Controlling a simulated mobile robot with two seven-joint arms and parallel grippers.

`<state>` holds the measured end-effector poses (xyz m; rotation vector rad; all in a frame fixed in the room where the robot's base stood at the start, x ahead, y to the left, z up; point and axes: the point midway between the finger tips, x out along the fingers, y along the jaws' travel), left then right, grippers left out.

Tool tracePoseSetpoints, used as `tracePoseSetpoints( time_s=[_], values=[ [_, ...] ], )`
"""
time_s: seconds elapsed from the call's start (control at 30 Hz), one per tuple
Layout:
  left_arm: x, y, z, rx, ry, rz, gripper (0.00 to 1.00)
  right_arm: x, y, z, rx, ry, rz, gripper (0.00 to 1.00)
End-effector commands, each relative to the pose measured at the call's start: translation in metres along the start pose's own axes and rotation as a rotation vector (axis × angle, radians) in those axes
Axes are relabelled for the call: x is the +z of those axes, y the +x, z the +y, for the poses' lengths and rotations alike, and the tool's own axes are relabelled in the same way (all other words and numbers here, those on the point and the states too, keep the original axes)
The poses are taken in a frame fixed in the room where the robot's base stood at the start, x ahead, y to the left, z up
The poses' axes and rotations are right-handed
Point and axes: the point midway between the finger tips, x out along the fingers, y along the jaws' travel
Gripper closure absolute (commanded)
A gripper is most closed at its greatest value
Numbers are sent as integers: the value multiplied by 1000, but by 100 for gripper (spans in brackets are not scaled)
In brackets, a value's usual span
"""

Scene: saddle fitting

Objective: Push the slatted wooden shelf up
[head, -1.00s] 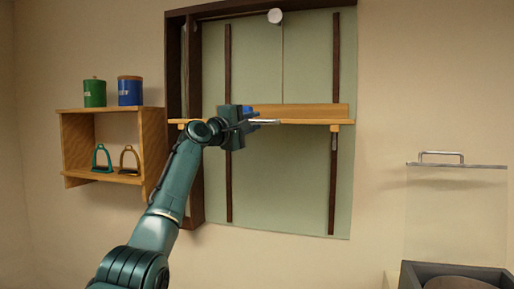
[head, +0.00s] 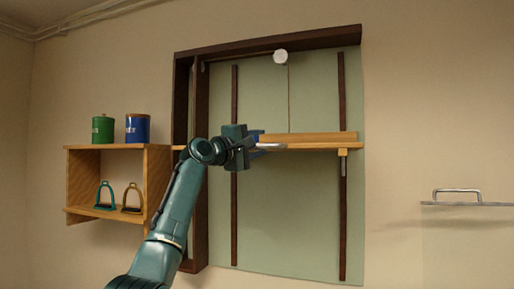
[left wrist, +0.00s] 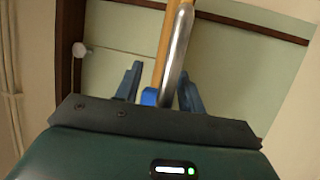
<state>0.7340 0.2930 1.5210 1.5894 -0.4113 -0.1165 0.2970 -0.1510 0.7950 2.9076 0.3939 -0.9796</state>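The wooden shelf (head: 308,141) spans the pale green panel in the head view, on two dark vertical rails, somewhat above their middle. A metal bar (left wrist: 178,50) runs along the shelf's wooden edge (left wrist: 163,45) in the left wrist view. My left gripper (head: 262,149) is at the left part of the shelf's front edge and hides some of it. In the left wrist view its fingers (left wrist: 160,80) are apart, with the bar and wood edge showing between them. Whether they touch the shelf is unclear. My right gripper is not in view.
A small wooden wall shelf (head: 108,147) with a green canister (head: 103,129), a blue canister (head: 137,128) and two stirrups is left of my arm. A dark frame (head: 270,45) edges the panel; a white knob (head: 280,56) hangs near its top. A handled ledge (head: 470,204) is at right.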

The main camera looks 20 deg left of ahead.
Motion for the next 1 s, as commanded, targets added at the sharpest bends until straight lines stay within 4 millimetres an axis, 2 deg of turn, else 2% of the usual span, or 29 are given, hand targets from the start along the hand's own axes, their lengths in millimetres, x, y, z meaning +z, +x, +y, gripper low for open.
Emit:
tracePoseSetpoints(
  time_s=[0.03, 0.27, 0.43, 0.57, 0.8, 1.0],
  values=[
    [0, -1, 7, 14, 3, 3, 64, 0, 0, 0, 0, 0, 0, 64],
    [0, -2, 4, 11, 2, 3, 64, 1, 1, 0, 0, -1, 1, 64],
    [-1, -16, 0, 10, 5, 3, 64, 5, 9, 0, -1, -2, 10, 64],
    [-1, -39, -3, 10, 5, 3, 64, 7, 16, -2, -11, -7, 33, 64],
    [-1, -92, -4, 6, 3, 3, 64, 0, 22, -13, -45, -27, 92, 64],
    [-1, -122, -2, 3, 1, 2, 64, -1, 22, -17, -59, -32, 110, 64]
  ],
)
